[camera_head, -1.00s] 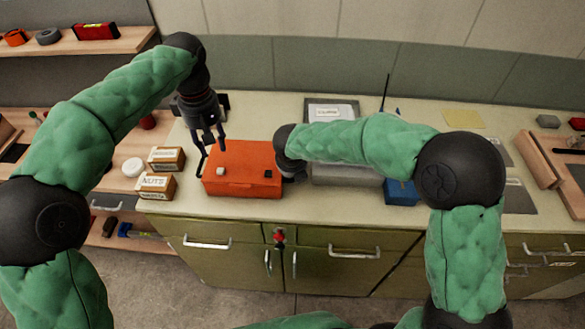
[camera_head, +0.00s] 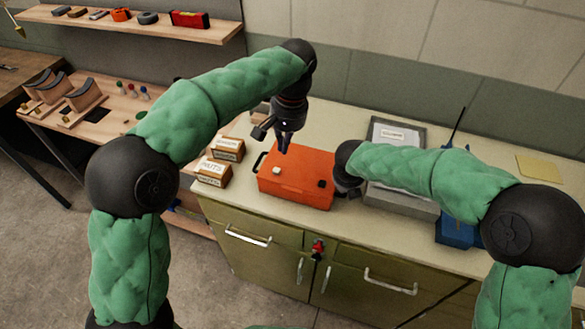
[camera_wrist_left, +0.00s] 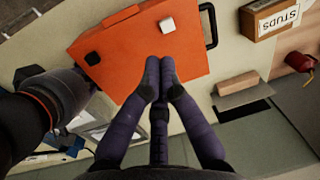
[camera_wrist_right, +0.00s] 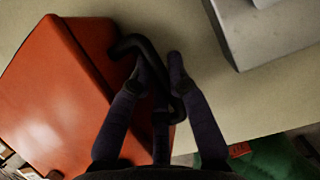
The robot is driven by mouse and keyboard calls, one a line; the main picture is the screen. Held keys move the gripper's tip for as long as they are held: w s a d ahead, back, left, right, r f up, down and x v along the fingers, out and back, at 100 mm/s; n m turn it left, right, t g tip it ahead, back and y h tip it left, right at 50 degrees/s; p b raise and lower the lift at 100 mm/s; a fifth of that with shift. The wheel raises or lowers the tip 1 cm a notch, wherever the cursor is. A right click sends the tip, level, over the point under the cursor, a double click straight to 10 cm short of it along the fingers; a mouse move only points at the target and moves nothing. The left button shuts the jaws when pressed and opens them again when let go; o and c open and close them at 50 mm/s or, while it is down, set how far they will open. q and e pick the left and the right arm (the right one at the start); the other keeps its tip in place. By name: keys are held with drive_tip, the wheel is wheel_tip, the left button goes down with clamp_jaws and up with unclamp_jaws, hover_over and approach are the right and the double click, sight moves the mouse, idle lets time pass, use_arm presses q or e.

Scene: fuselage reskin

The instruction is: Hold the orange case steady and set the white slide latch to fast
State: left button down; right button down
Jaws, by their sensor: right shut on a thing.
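The orange case (camera_head: 297,182) lies on the counter with black handles at its ends. The small white slide latch (camera_head: 276,170) is on its top at the left; a black block (camera_head: 321,184) is at the right. My left gripper (camera_head: 284,148) points down over the case, fingers together and empty; in the left wrist view its fingertips (camera_wrist_left: 159,68) are just short of the white latch (camera_wrist_left: 167,25). My right gripper (camera_wrist_right: 160,70) is shut on the case's black handle (camera_wrist_right: 135,45) at the right end; my arm hides it in the head view. No latch markings are readable.
Two small labelled boxes, nuts (camera_head: 213,171) and another (camera_head: 228,148), stand left of the case. A grey box (camera_head: 400,198) and a blue item (camera_head: 458,232) are to the right. The counter's front edge runs close before the case.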

sight(287, 174)
use_arm(q)
drive_tip(key=d+m+y, duration=0.1)
drive_tip(key=m, duration=0.5)
drive_tip(key=d+m+y, duration=0.1)
drive_tip(key=d+m, duration=0.1)
drive_tip(key=m, duration=0.5)
drive_tip(key=s+d+m+t, duration=0.1)
drive_tip(key=d+m, duration=0.1)
drive_tip(key=m, duration=0.4)
drive_tip(key=shift+d+y, duration=0.1)
drive_tip(key=shift+y, duration=0.3)
drive_tip(key=x, duration=1)
